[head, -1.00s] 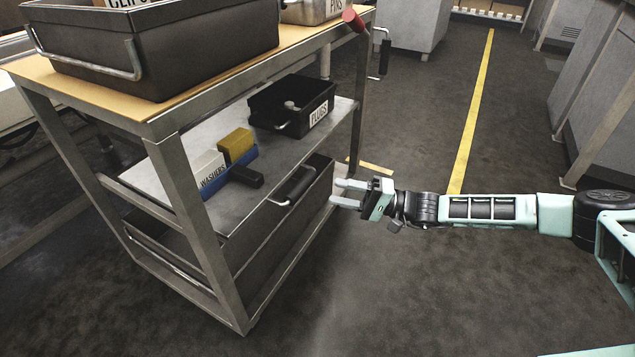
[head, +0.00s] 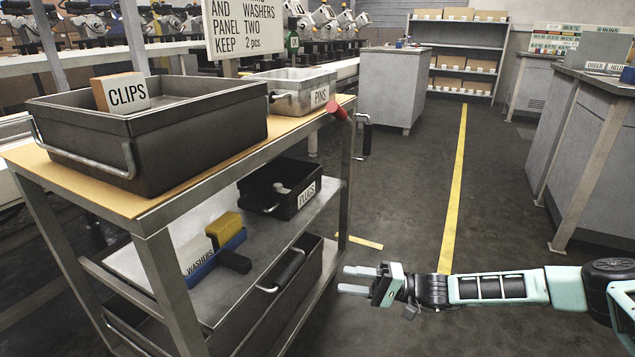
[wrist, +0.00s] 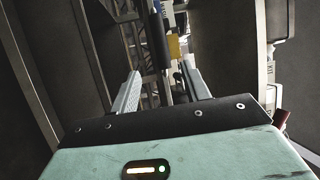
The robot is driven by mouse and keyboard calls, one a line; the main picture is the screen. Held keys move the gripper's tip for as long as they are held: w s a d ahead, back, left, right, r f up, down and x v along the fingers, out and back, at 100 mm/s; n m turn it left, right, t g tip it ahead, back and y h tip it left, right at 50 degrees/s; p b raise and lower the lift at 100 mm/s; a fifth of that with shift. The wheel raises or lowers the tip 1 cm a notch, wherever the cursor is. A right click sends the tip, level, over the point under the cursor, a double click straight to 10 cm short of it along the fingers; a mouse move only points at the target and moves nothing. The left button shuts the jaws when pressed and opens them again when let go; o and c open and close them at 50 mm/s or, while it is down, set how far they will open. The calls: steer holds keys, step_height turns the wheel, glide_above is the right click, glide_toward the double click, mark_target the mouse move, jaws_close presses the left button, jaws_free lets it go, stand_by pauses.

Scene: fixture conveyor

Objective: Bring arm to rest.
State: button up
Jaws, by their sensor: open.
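My gripper (head: 356,280) is at the lower right of the head view, on my arm reaching in from the right edge. Its two pale fingers are apart and point left toward the cart, with nothing between them. The fingertips seem close to the right side of the cart (head: 155,268), but I cannot tell the exact gap. In the wrist view my gripper (wrist: 162,92) also shows open fingers, with dark shapes beyond that are hard to make out.
The cart's top holds a black CLIPS bin (head: 190,150) and a metal PINS bin (head: 290,103). Its shelf holds a PLUGS bin (head: 265,192) and a blue WASHERS bin (head: 205,268). The floor (head: 405,200) around the yellow line is clear.

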steer(key=s+a+r+n+g+h, duration=0.3)
steer(key=s+n+g+h, duration=0.15)
steer(key=s, duration=0.45)
steer(key=s+a+r+n+g+h, duration=0.35)
steer(key=s+g+h, duration=0.2)
steer(key=s, duration=0.25)
steer(key=s+d+r+t+h, duration=0.4)
steer(key=s+r+h, duration=0.1)
steer(key=s+r, duration=0.25)
steer(key=s+d+r+t+h, duration=0.4)
steer(key=s+d+r, duration=0.1)
steer(key=s+r, duration=0.25)
step_height(320, 180, up, 33)
steer(key=p, duration=3.4)
steer(key=shift+a, duration=0.1)
